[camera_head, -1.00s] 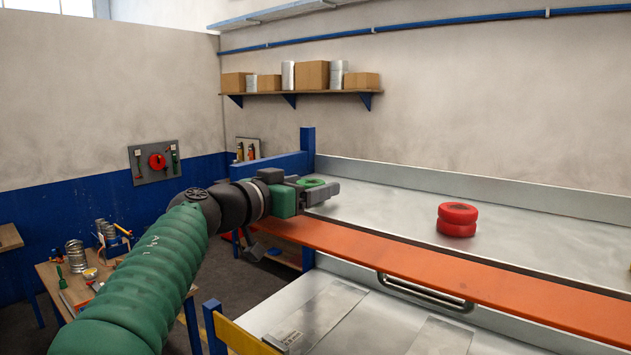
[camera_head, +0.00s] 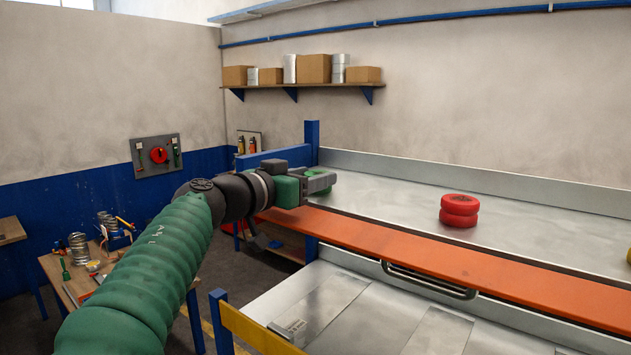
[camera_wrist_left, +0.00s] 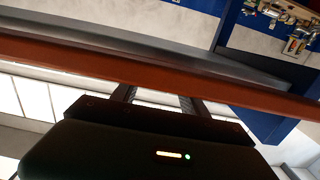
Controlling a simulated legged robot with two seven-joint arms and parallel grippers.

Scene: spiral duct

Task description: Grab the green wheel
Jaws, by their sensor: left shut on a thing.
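The green wheel (camera_head: 316,172) is at the left end of the grey metal worktop (camera_head: 400,190), largely hidden behind my gripper's fingers. My left gripper (camera_head: 322,181) reaches in from the left and is shut on the green wheel. In the left wrist view its two fingers (camera_wrist_left: 155,97) show only in part, and the wheel cannot be made out there. Whether the wheel still touches the worktop is hard to tell. My right gripper is in neither view.
Two red wheels (camera_head: 459,211) are stacked on the worktop to the right. An orange board (camera_head: 420,258) runs along its front edge. A blue post (camera_head: 311,140) stands just behind the gripper. A wooden table (camera_head: 60,270) with tools is at left. The worktop between gripper and red wheels is clear.

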